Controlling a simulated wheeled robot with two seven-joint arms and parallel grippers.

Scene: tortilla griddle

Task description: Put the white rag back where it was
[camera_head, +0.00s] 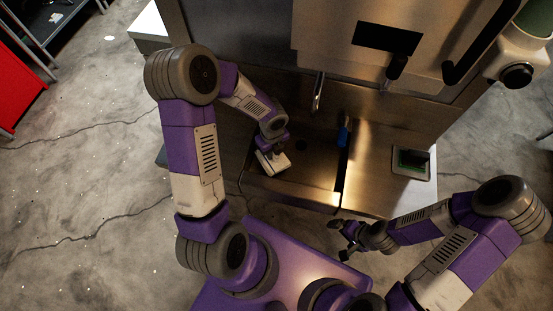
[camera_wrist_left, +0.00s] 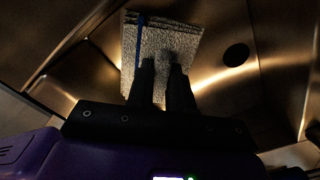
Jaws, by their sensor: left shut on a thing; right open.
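The white rag (camera_wrist_left: 185,45), a greyish folded cloth with a blue stripe near its left side, is in the left wrist view over the metal sink basin. My left gripper (camera_wrist_left: 165,68) is shut on its near part, and the fingers hide some of the cloth. In the head view the rag (camera_head: 281,164) shows as a small pale patch beneath my left gripper (camera_head: 267,152), at the left side of the basin. I cannot tell whether the rag touches the basin floor. My right gripper (camera_head: 341,240) is open and empty, in front of the steel counter.
The steel sink basin (camera_head: 305,178) has a faucet (camera_head: 318,92) at its back and a dark round drain (camera_wrist_left: 236,54). A blue object (camera_head: 343,136) is at the basin's right edge. A rectangular counter insert (camera_head: 411,163) is to the right. A steel appliance (camera_head: 385,40) stands behind.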

